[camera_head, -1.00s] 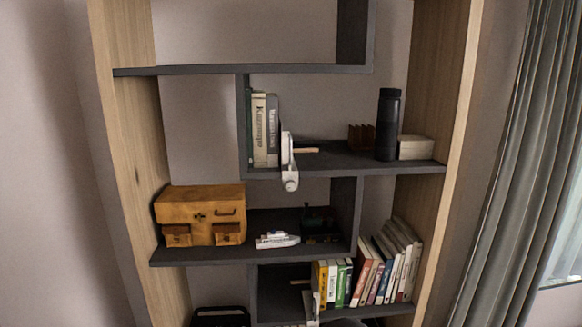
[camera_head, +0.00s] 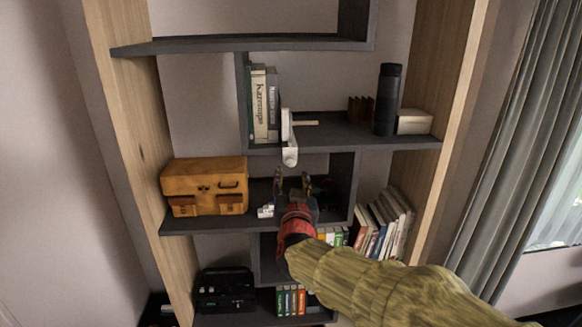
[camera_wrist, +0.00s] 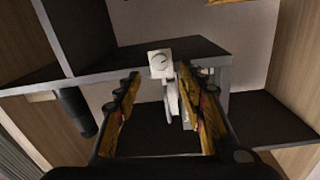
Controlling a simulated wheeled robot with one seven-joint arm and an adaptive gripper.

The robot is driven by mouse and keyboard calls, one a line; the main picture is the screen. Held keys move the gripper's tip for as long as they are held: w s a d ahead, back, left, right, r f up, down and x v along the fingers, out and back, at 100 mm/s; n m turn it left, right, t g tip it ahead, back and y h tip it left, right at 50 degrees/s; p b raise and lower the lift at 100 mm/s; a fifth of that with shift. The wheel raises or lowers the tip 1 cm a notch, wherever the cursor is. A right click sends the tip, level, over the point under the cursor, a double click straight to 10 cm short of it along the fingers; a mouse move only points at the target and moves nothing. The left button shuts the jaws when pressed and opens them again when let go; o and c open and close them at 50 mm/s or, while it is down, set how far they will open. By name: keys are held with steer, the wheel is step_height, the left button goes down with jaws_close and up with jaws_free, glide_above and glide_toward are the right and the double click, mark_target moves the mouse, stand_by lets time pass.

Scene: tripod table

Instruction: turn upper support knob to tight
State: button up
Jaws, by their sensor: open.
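The white upper support (camera_head: 289,131) is fixed at the front edge of the upper right shelf, beside the upright books. Its white knob end (camera_head: 290,156) hangs just below the shelf edge. In the wrist view the round knob face (camera_wrist: 161,63) carries a dark line mark. The white support body (camera_wrist: 172,99) extends below it in that view. My gripper (camera_head: 292,180) is open and empty, just below the knob in the head view. In the wrist view the fingers of my gripper (camera_wrist: 159,73) show on either side of the knob, which appears between the tips. Contact cannot be told.
A dark shelf board (camera_head: 350,140) holds books (camera_head: 262,105), a black cylinder (camera_head: 388,98) and a pale box (camera_head: 413,121). A yellow-brown case (camera_head: 204,186) sits lower left, with a partly hidden white toy boat (camera_head: 265,211) nearby. Leaning books (camera_head: 385,220) stand lower right.

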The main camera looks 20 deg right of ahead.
mark_target(290, 163)
steer(key=x, duration=0.6)
steer(key=shift+w+d+p, duration=0.1)
steer(key=shift+w+p, duration=0.2)
steer(key=shift+p, duration=0.1)
steer(key=shift+c, duration=0.8)
jaws_close()
